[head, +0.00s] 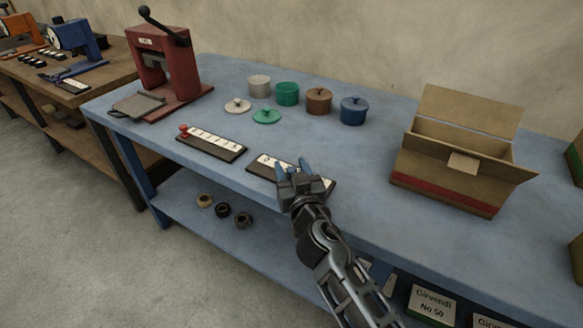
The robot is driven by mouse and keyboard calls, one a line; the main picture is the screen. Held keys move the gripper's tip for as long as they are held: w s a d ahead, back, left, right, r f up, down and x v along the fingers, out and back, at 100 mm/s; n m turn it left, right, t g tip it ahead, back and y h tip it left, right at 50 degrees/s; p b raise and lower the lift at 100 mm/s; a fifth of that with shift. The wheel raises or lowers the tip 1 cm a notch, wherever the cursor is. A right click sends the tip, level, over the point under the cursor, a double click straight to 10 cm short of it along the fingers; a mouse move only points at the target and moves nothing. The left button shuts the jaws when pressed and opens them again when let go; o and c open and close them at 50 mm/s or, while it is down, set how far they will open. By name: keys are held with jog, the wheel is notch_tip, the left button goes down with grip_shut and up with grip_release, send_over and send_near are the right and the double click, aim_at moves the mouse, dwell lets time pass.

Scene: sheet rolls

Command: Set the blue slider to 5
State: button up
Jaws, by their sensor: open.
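A dark slider strip with a white scale (264,160) lies flat near the front edge of the blue table. Its left end shows a 0. My gripper (292,168) is over the middle and right part of this strip and hides much of it. The two fingers are apart, with bluish tips. I cannot make out a blue knob apart from the fingers, nor where it stands on the scale. I cannot tell whether the fingers touch the strip.
A second strip (213,141) with a red knob (183,130) at its left end lies to the left. A red press (165,70) stands at the left and an open cardboard box (448,187) at the right.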

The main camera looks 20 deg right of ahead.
jog(key=shift+c, duration=0.4)
jog(key=shift+r, duration=0.1)
grip_shut()
